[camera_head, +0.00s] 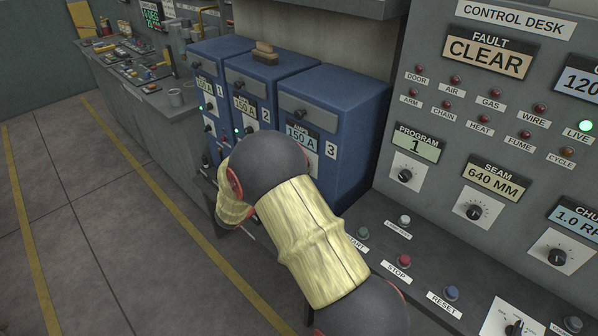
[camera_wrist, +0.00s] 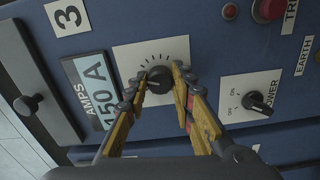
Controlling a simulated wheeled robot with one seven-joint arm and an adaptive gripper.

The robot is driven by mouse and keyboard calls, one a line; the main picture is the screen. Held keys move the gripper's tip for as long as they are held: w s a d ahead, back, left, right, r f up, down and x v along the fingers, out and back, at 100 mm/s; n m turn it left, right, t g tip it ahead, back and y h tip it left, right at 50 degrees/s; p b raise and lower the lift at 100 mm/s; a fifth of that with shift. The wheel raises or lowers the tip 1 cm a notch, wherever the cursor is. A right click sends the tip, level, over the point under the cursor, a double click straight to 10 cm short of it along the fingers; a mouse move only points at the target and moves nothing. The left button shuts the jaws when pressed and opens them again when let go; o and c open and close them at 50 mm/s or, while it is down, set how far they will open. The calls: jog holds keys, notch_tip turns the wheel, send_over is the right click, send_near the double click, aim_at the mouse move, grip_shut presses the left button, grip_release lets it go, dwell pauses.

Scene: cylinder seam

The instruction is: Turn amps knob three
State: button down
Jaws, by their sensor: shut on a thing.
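The amps knob three (camera_wrist: 160,80) is a round black knob on a pale dial plate with tick marks, seen in the wrist view. My gripper (camera_wrist: 160,80) is shut on this knob, with one finger on each side of it. The amps display (camera_wrist: 90,87) beside it reads 150 A, and the number 3 label (camera_wrist: 67,17) is next to that. In the head view, blue unit 3 (camera_head: 345,98) stands at the right of the blue row, its display (camera_head: 298,137) also reading 150 A. My arm hides the knob and my gripper there.
A power switch (camera_wrist: 257,102) and a red button (camera_wrist: 267,9) sit to the right of the knob. In the head view, blue units 1 (camera_head: 215,52) and 2 (camera_head: 270,75) stand to the left. The control desk (camera_head: 430,90) rises close on the right. Open floor (camera_head: 90,200) lies left.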

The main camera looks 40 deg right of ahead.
jog(key=shift+f, duration=0.1)
jog(key=c, duration=1.6)
grip_release()
jog(key=shift+o, duration=0.5)
jog(key=s+a, duration=0.1)
jog(key=a, duration=1.1)
jog(key=shift+s, duration=0.35)
